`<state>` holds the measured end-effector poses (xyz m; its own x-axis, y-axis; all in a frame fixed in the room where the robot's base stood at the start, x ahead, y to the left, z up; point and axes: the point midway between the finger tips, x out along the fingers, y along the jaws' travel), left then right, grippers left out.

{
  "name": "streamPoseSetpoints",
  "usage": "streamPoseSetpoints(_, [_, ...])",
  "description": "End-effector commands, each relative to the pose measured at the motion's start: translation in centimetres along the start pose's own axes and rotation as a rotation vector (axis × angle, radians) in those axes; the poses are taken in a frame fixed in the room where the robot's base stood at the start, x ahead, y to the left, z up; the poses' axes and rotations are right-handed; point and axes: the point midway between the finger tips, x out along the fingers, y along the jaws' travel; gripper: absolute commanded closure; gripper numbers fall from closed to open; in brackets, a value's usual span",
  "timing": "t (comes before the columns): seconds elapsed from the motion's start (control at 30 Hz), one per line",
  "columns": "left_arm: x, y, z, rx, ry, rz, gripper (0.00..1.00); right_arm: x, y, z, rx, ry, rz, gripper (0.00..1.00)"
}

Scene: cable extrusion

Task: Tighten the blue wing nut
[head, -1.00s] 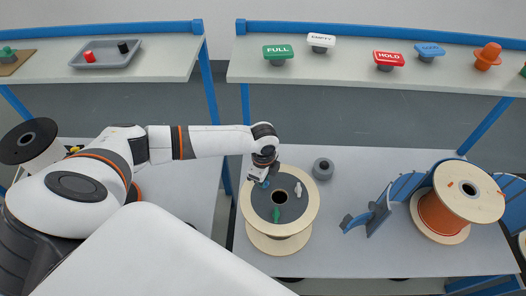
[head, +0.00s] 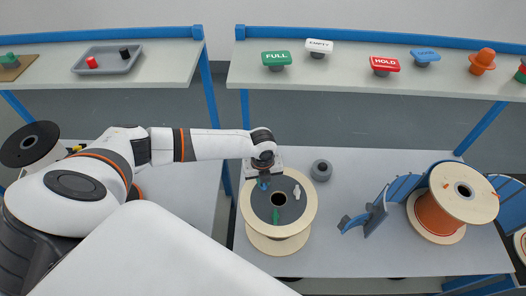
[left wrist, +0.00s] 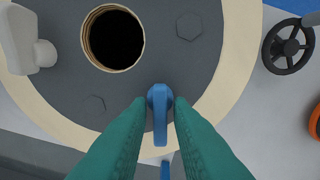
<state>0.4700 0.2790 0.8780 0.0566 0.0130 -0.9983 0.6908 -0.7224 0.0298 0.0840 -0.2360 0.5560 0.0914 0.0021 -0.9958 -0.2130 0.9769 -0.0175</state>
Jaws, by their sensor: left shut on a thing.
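The blue wing nut (left wrist: 159,108) sits on the dark top plate (left wrist: 200,75) of a wooden spool, below the round centre hole in the left wrist view. My left gripper (left wrist: 160,115) has its green fingertips on either side of the nut, shut on it. In the head view the left gripper (head: 264,181) reaches down onto the upper left of the spool (head: 301,222), and the nut is mostly hidden there. A white wing nut (head: 296,192) and a green wing nut (head: 276,216) stand on the same plate. My right gripper is not in view.
A blue stand (head: 376,213) and an orange cable spool (head: 436,213) are to the right. A shelf (head: 340,69) with sign blocks runs above. The table between spool and stand is clear.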

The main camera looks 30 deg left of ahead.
Motion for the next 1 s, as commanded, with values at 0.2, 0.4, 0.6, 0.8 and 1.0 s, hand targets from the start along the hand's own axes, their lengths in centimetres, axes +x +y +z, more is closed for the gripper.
streamPoseSetpoints(0.2, [-0.01,0.07,-0.05,0.206,0.001,0.007,1.0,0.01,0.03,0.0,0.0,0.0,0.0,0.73])
streamPoseSetpoints(0.4, [0.03,0.11,0.01,0.396,0.0,0.013,1.0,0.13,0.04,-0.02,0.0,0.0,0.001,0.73])
streamPoseSetpoints(0.6, [0.01,0.21,0.0,0.586,0.001,0.021,1.0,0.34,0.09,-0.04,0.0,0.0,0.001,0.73])
streamPoseSetpoints(0.8, [0.05,0.21,0.06,0.775,0.001,0.026,1.0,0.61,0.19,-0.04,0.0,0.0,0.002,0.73])
streamPoseSetpoints(1.0, [0.02,0.28,0.08,0.952,0.001,0.032,1.0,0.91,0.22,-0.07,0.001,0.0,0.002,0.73])
